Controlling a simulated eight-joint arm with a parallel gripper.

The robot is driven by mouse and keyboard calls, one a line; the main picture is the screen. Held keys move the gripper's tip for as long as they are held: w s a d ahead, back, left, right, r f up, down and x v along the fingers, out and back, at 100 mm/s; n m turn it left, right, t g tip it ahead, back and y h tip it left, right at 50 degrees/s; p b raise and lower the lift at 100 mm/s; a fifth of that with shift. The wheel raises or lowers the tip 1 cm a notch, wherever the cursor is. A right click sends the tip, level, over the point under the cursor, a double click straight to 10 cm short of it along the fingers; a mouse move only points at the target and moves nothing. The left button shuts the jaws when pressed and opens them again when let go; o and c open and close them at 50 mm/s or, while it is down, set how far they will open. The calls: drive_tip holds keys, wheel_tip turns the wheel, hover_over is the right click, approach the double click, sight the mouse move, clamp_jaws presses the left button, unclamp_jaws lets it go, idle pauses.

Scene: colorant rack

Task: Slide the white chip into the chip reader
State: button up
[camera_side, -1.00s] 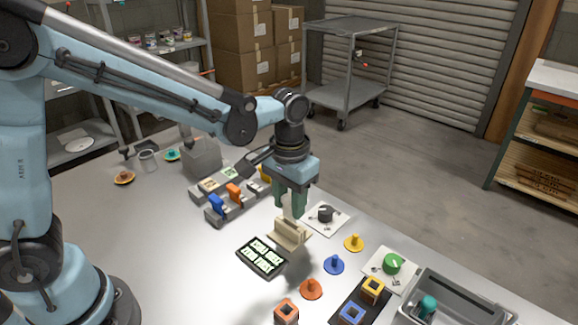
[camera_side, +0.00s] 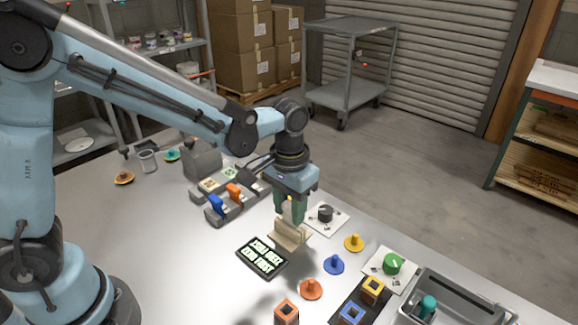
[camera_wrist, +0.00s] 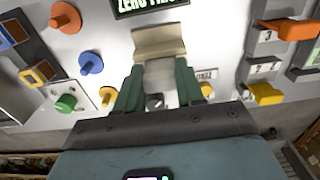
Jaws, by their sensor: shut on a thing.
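My gripper (camera_side: 289,215) is shut on the white chip. In the wrist view the pale chip (camera_wrist: 160,75) shows between the two green fingers of my gripper (camera_wrist: 158,92). A beige slotted block (camera_side: 292,236), which looks like the chip reader, stands on the table right below the fingers. The block also shows in the wrist view (camera_wrist: 158,38), just beyond the chip. The chip's far edge is at or very near the block; I cannot tell whether it is inside the slot. The fingers hide part of the chip in the side view.
A dark display (camera_side: 262,257) lies in front of the block. A black knob (camera_side: 325,213) on a white plate is behind it to the right. Yellow (camera_side: 354,243), blue (camera_side: 334,264) and orange (camera_side: 311,289) knobbed discs lie to the right. A lever bank (camera_side: 235,203) is at left.

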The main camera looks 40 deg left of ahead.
sight(289, 206)
drive_tip(key=shift+f, duration=0.85)
drive_tip(key=o, duration=1.1)
drive_tip(key=shift+r, duration=0.1)
wheel_tip(289, 206, up, 12)
drive_tip(key=shift+f, duration=0.1)
drive_tip(key=s+a+f+t, duration=0.1)
drive_tip(key=s+a+t, duration=0.6)
drive_tip(key=s+a, duration=0.2)
drive_tip(key=shift+a+f, duration=0.25)
drive_tip(key=shift+f, duration=0.15)
